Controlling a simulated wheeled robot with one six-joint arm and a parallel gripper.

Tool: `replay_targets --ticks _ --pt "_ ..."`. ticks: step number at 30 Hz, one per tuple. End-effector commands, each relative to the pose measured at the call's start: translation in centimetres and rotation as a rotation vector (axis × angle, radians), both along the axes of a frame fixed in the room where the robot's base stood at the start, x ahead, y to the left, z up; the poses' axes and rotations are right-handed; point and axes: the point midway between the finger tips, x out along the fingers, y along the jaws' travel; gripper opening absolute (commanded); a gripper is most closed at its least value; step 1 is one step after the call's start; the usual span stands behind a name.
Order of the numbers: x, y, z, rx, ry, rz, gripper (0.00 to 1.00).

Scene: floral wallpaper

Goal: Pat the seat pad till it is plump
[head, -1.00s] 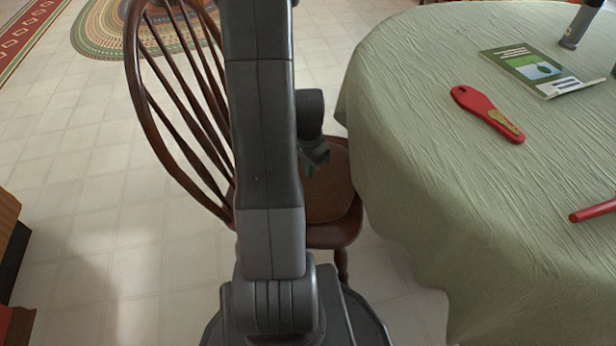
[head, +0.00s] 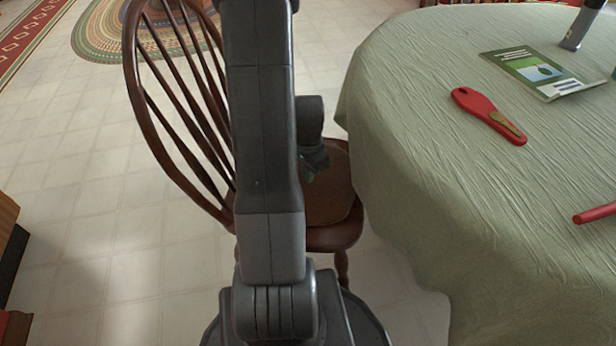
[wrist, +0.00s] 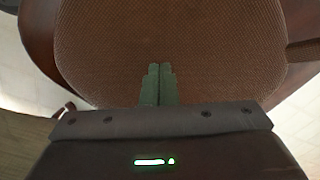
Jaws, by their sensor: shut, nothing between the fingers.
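The seat pad (head: 328,195) is brown, woven and rounded, and lies on the seat of a dark wooden chair (head: 318,238) beside the table. It fills most of the wrist view (wrist: 172,35), and its surface looks fairly even there. My gripper (wrist: 159,68) is shut and empty, its green fingers together over the near middle of the pad. In the head view my gripper (head: 308,176) is small and partly hidden behind my arm, over the pad's left part. I cannot tell whether the fingertips touch the pad.
A round table (head: 420,150) with a green cloth stands close on the right. On it lie a red-handled tool (head: 488,115), a booklet (head: 535,70) and another red item (head: 597,212). The chair's spindle back (head: 180,120) rises on the left.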

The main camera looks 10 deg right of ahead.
Motion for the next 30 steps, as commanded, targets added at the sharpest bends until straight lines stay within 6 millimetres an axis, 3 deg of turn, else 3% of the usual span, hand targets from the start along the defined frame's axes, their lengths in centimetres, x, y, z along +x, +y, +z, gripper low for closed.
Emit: replay_targets --ticks 1,5,17,30 --pt "0.0 0.0 1.1 0.0 -0.001 0.0 0.0" --pt "0.0 0.0 2.1 0.0 -0.001 0.0 0.0" --pt "0.0 0.0 2.4 0.0 -0.001 0.0 0.0" --pt "0.0 0.0 7.5 0.0 -0.001 0.0 0.0"
